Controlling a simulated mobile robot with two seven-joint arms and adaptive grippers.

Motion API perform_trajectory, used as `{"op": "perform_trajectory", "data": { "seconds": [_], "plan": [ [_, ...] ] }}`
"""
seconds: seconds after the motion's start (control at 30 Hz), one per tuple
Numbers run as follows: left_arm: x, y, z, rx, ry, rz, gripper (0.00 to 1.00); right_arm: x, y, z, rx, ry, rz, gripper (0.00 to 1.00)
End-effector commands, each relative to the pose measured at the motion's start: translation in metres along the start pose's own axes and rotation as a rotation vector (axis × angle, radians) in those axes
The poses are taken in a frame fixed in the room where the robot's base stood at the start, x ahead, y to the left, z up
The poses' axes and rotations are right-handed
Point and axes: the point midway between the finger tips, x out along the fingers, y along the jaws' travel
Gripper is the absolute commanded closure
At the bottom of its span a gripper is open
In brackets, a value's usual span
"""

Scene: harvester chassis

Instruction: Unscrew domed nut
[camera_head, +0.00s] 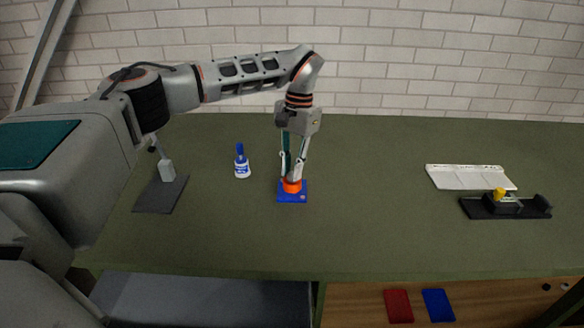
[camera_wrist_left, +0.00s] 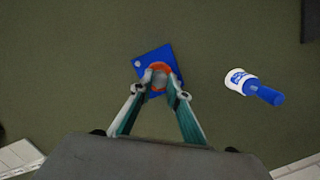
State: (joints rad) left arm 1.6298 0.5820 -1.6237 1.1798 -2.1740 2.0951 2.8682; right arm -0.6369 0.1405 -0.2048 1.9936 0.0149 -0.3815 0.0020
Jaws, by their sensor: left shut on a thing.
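A blue square base (camera_head: 292,198) with an orange round part (camera_head: 292,186) on it sits on the green table. The base also shows in the left wrist view (camera_wrist_left: 146,60), with the orange part (camera_wrist_left: 160,67) around a grey domed nut (camera_wrist_left: 159,79). My left gripper (camera_head: 292,178) points straight down over the base. Its fingertips (camera_wrist_left: 160,92) are shut on the domed nut, which they partly hide. In the head view the nut is too small and covered to make out. My right gripper is in neither view.
A white bottle with a blue cap (camera_head: 242,163) stands left of the base. A dark plate with a grey stand (camera_head: 160,193) is farther left. A white tray (camera_head: 468,178) and a black fixture with a yellow part (camera_head: 505,205) lie at right. Red (camera_head: 398,306) and blue trays (camera_head: 437,305) lie below.

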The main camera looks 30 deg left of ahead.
Motion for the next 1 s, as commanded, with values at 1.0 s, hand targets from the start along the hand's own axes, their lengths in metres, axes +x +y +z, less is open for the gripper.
{"op": "perform_trajectory", "data": {
  "seconds": [1.0],
  "plan": [
    [-0.0035, 0.0003, 0.0008, -0.123, 0.001, 0.017, 0.74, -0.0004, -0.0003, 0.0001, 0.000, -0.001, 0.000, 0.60]
  ]
}}
